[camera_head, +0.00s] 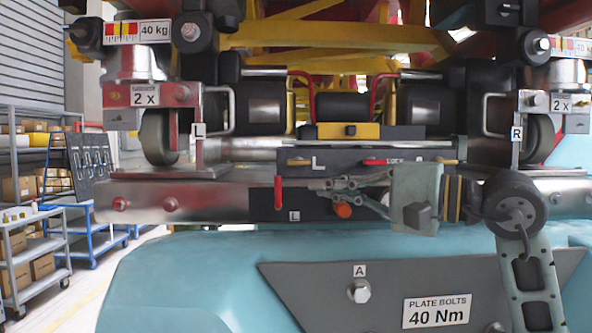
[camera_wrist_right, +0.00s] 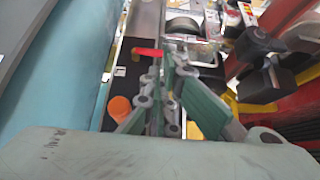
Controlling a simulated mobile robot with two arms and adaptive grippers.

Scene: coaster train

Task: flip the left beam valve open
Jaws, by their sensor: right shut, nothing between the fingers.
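A small red lever (camera_head: 278,193) hangs upright at the left end of a dark panel (camera_head: 318,206) on the beam, beside a white "L" label. It also shows in the right wrist view (camera_wrist_right: 147,53), just beyond my fingertips. My right gripper (camera_head: 318,184) comes in from the right across the panel, with its fingers pointing left at the lever. The fingers are shut and empty, and a small gap seems to separate them from the lever. An orange knob (camera_head: 342,210) sits just below the fingers. My left gripper is not in view.
A teal body (camera_head: 190,280) with a grey plate (camera_head: 300,285) lies below. Wheels and yellow frames crowd above. Carts and shelves stand at far left.

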